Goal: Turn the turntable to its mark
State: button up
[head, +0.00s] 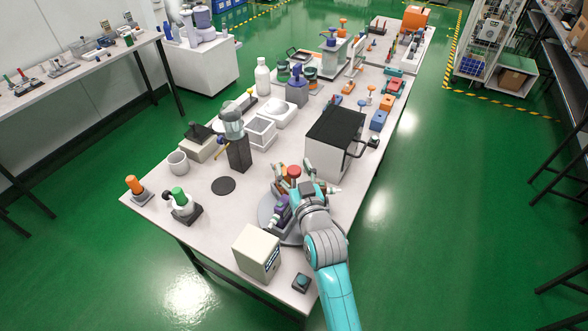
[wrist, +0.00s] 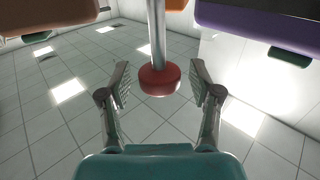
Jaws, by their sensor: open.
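The turntable is a round grey disc (head: 265,209) at the near part of the table, largely hidden by my arm and the items on it. A red round knob (head: 294,171) stands up beside my gripper; in the wrist view it is the red cap (wrist: 160,80) on a metal post. My gripper (wrist: 159,72) is open, with one finger on each side of the knob and visible gaps to both. A purple item (head: 283,214) stands on the disc; a purple body also shows at the upper right of the wrist view. I cannot make out the turntable's mark.
A cream box (head: 257,253) and a small dark button block (head: 301,283) stand near the front edge. A black-topped white case (head: 335,139) is behind the turntable. A flat black disc (head: 223,185) lies to its left, with some clear table around it.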

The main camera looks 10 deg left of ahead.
jog(key=shift+c, duration=0.2)
grip_shut()
